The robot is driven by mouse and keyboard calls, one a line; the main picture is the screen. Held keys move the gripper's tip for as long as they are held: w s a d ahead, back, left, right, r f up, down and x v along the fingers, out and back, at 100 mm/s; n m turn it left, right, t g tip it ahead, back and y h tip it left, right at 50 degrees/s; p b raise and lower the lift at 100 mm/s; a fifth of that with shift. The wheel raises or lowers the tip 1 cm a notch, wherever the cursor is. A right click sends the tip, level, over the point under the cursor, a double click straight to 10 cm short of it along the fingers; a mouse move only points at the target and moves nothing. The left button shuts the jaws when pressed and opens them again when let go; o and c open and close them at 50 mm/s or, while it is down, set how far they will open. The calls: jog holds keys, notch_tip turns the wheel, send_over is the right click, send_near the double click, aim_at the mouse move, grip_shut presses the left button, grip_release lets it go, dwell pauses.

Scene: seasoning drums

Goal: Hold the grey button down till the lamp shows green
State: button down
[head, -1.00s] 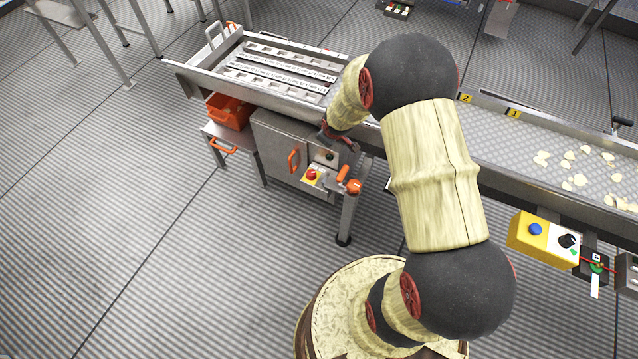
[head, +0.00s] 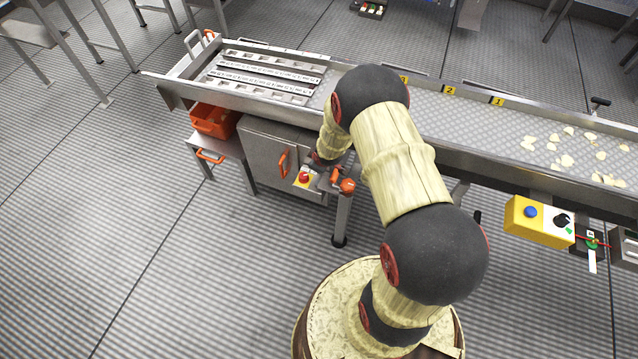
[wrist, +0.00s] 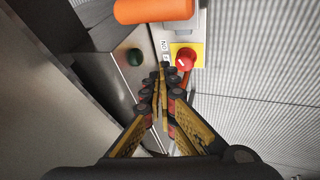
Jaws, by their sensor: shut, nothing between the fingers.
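My gripper (wrist: 160,70) is shut and empty in the wrist view, its fingertips together in front of the steel control box. A dark green-black round dome (wrist: 135,57), which looks like the lamp, sits on the box just left of the fingertips and does not glow green. I cannot make out the grey button; the fingers may cover it. Whether the fingertips touch the panel I cannot tell. In the head view my arm's end reaches the box (head: 268,160) under the conveyor, and the fingers are hidden.
A red knob on a yellow plate (wrist: 184,58) is close right of the fingertips, with an orange handle (wrist: 153,10) above. In the head view an orange bin (head: 213,120) stands left of the box. A yellow control box (head: 538,222) hangs at the right. The front floor is clear.

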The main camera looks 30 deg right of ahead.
jog(key=b, duration=0.6)
send_near(316, 182)
jog(key=shift+w+d+f, duration=0.2)
jog(key=shift+w+f, duration=0.5)
jog(key=shift+w, duration=0.1)
jog(key=shift+w+d+f, duration=0.2)
jog(key=shift+w+f, duration=0.5)
jog(key=shift+w, duration=0.05)
jog(key=shift+w+d+f, duration=0.25)
jog(key=shift+w+f, duration=0.5)
jog(key=shift+w, duration=0.05)
jog(key=shift+f+b, duration=0.35)
jog(key=shift+b, duration=0.2)
jog(key=shift+s+f, duration=0.1)
